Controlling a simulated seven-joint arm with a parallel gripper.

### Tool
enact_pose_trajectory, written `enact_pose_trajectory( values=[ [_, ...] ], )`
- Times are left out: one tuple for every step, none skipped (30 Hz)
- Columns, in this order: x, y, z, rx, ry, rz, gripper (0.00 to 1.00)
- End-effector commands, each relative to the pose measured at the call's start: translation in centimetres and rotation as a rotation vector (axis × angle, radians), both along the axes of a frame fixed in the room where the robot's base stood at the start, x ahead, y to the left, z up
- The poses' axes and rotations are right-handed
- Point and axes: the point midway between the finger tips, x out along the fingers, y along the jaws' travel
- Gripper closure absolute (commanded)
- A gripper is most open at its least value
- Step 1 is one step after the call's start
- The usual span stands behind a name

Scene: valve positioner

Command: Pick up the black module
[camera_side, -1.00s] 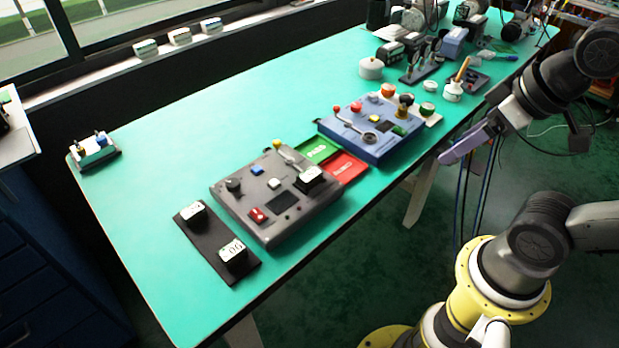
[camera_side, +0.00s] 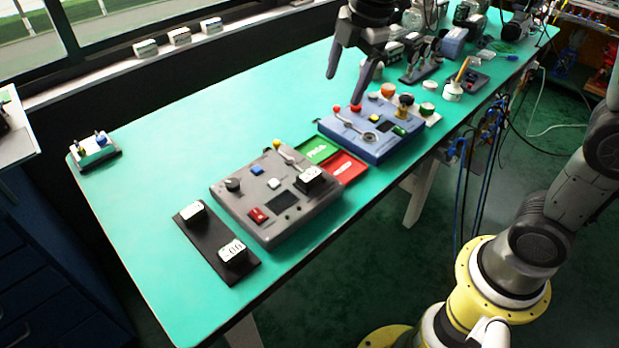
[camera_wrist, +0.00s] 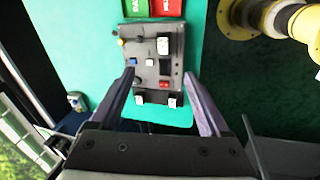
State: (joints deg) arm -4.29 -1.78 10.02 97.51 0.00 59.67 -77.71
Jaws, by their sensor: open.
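A black module with a white label (camera_side: 313,180) sits in the right part of the grey control panel (camera_side: 278,192). In the wrist view this module (camera_wrist: 164,45) shows near the panel's upper right. Two more black blocks with white labels, one farther (camera_side: 193,213) and one nearer (camera_side: 233,256), stand on a black strip (camera_side: 214,244) left of the panel. My gripper (camera_side: 343,89) is open and empty, its fingers pointing down above the blue control panel (camera_side: 372,130). In the wrist view the grey panel shows between and beyond its fingers (camera_wrist: 158,74).
A green tray (camera_side: 316,150) and a red tray (camera_side: 343,167) lie between the two panels. Levers and knobs stick up from both panels. Several devices crowd the table's far end. The green table (camera_side: 180,130) is clear behind the grey panel.

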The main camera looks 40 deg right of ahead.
Motion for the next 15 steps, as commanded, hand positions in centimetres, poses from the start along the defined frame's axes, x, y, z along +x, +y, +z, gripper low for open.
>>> enact_pose_trajectory(
  values=[
    [1.8,0.5,-1.8,-0.012,0.041,0.046,0.2],
    [2.7,0.8,-2.7,-0.017,0.06,0.07,0.2],
    [3.8,1.1,-4.0,-0.024,0.085,0.096,0.2],
    [4.5,1.4,-5.0,-0.026,0.104,0.108,0.2],
    [5.1,1.6,-6.0,-0.028,0.123,0.116,0.2],
    [5.7,1.9,-7.3,-0.03,0.144,0.122,0.2],
    [6.1,2.1,-8.2,-0.03,0.16,0.124,0.2],
    [6.4,2.3,-9.0,-0.032,0.175,0.127,0.2],
    [6.6,2.5,-10.1,-0.033,0.195,0.13,0.2],
    [6.7,2.6,-10.8,-0.033,0.208,0.132,0.2],
    [6.7,2.7,-11.4,-0.035,0.223,0.134,0.2],
    [6.6,2.8,-12.1,-0.036,0.236,0.136,0.2],
    [6.5,2.8,-12.5,-0.036,0.245,0.137,0.2],
    [6.5,2.9,-12.8,-0.036,0.25,0.138,0.2],
    [6.5,2.9,-13.2,-0.037,0.255,0.139,0.2]
  ],
)
